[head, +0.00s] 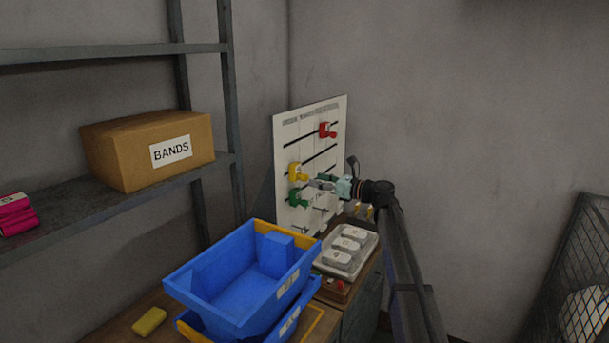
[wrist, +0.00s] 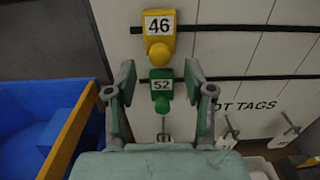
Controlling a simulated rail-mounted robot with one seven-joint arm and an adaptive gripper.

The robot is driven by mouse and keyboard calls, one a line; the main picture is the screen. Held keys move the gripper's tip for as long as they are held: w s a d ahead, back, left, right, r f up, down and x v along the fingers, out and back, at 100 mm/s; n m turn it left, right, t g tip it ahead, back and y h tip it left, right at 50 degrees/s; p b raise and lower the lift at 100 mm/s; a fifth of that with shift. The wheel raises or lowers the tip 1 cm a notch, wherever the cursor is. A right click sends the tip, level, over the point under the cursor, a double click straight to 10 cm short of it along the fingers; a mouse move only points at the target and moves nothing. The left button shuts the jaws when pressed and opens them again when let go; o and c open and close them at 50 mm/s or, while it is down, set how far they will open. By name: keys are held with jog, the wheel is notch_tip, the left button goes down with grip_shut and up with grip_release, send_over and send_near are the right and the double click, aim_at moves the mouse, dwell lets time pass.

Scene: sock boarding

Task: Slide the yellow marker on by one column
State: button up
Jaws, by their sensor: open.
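The yellow marker (wrist: 159,46), tagged 46, sits on the upper dark rail (wrist: 225,28) in the wrist view. In the head view the yellow marker (head: 295,172) is near the left edge of the white board (head: 318,112). A green marker (wrist: 161,101), tagged 52, sits on the rail below, directly under the yellow one. My gripper (wrist: 160,72) is open in the wrist view, its fingers on either side of the green marker and below the yellow one. In the head view my gripper (head: 322,183) is in front of the board. I cannot tell whether it touches either marker.
A red marker (head: 327,130) is on a higher rail, further right. Hooks with tags (wrist: 286,137) are low on the board. Blue bins (head: 205,283) stand at the left, and a grey tray (head: 365,241) lies below the board. The yellow marker's rail is clear to its right.

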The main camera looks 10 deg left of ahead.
aim_at(304, 177)
jog(key=p+x, duration=0.1)
jog(key=x, duration=0.5)
